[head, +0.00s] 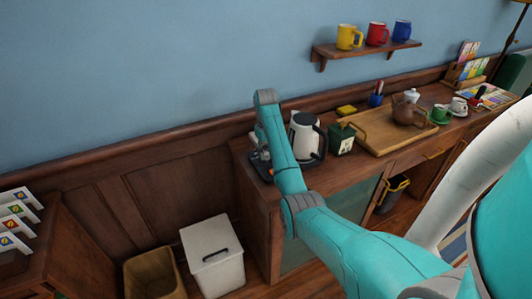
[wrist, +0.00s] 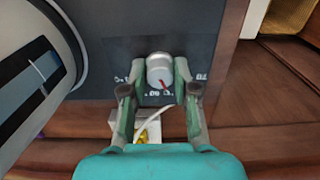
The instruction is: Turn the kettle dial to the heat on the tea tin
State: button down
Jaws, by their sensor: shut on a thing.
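The white kettle (head: 303,137) with a black handle stands on the counter's left end; its side shows at the left of the wrist view (wrist: 30,75). The silver dial (wrist: 159,69) with a red pointer sits on a dark panel (wrist: 110,55). The pointer faces down and slightly right in the wrist view. White marks around it are partly hidden and too small to read surely. My gripper (wrist: 161,72) is shut on the dial, one finger on each side. The green tea tin (head: 341,138) stands right of the kettle; its label is too small to read.
A wooden tray (head: 393,136) with a brown teapot (head: 404,113) lies right of the tin. A shelf with mugs (head: 365,48) hangs above. A white bin (head: 213,262) stands on the floor left of the counter.

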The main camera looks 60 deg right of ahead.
jog(key=c, duration=0.9)
grip_release()
jog(key=shift+m, duration=0.3)
